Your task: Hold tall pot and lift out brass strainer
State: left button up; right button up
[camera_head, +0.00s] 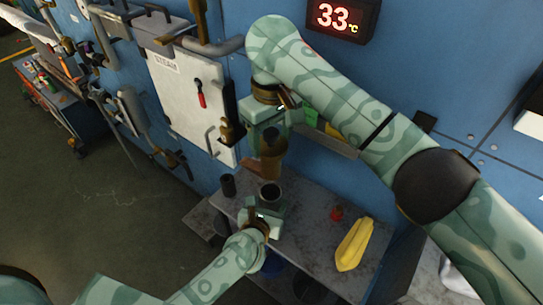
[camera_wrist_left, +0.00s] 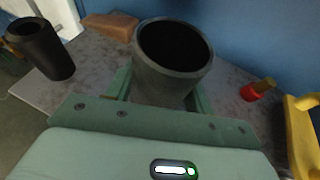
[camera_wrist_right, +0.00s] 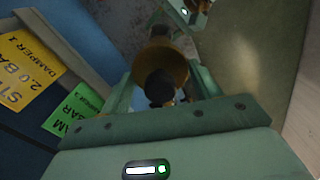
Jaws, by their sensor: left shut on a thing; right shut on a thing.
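The tall pot (camera_head: 270,190) is a dark grey cylinder standing upright on the grey table. My left gripper (camera_head: 266,210) is shut on it from the near side. In the left wrist view the pot (camera_wrist_left: 172,75) is open at the top and dark inside. The brass strainer (camera_head: 271,158) is a brown-gold cylinder hanging above the pot, apart from its rim. My right gripper (camera_head: 268,132) is shut on its upper part. In the right wrist view the strainer (camera_wrist_right: 162,60) sits between the fingers, with a dark knob on top.
A black cylinder (camera_head: 228,185) stands at the table's left edge. A brown block (camera_wrist_left: 110,24) lies behind the pot. A small red item (camera_head: 336,213) and a yellow object (camera_head: 355,245) lie to the right. The blue wall (camera_head: 490,150) with a white panel (camera_head: 187,105) is close behind.

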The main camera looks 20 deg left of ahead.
jog(key=shift+r, duration=0.75)
pick_arm(q)
jog(key=o, duration=1.2)
